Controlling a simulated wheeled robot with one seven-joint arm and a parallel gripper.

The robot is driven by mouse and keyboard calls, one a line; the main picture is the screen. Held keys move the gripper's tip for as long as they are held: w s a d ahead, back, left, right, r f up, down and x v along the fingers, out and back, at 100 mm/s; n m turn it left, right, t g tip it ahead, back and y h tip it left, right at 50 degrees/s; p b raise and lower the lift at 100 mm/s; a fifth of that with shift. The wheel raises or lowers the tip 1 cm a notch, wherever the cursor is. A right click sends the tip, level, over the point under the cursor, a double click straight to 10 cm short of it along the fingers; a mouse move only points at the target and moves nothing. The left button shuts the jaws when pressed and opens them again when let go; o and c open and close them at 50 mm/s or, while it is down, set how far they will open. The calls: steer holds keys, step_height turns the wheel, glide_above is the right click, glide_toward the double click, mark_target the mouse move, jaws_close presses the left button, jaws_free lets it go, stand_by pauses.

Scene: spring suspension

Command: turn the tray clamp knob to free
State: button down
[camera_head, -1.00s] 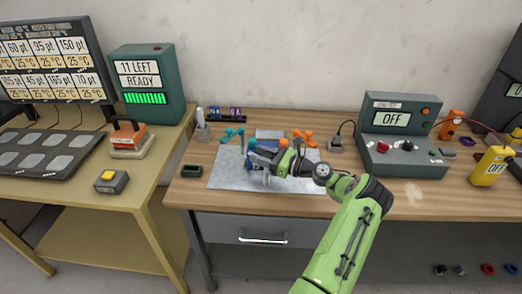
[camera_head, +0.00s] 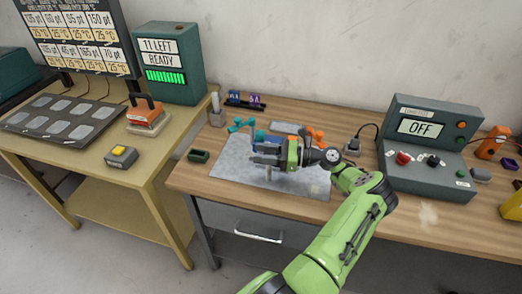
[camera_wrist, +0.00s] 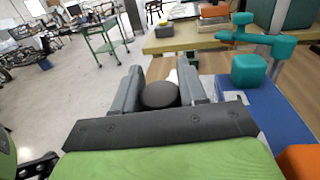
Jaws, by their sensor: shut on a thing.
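A dark round knob (camera_wrist: 160,95) sits between the two grey fingers of my gripper (camera_wrist: 158,88) in the wrist view. My gripper is shut on it; its markings and turn position cannot be read. A blue body (camera_wrist: 265,115) lies just right of the fingers, with a teal clamp-like part (camera_wrist: 250,70) above it and an orange part (camera_wrist: 302,158) at the lower right. In the head view my gripper (camera_head: 258,156) is over the grey mat (camera_head: 228,170) and hides the knob. The teal part (camera_head: 240,125) and orange part (camera_head: 318,136) stand behind it.
A control box (camera_head: 430,145) reading OFF stands right on the wooden bench (camera_head: 420,235). A small dark green tray (camera_head: 199,156) lies left of the mat. The yellow table (camera_head: 140,190) holds a yellow-button box (camera_head: 122,157) and a green READY display (camera_head: 170,65).

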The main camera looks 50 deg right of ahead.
steer(key=c, duration=0.7)
jaws_free()
steer(key=shift+r, duration=0.15)
step_height(320, 180, up, 10)
steer(key=p, duration=0.1)
steer(key=shift+p, duration=0.35)
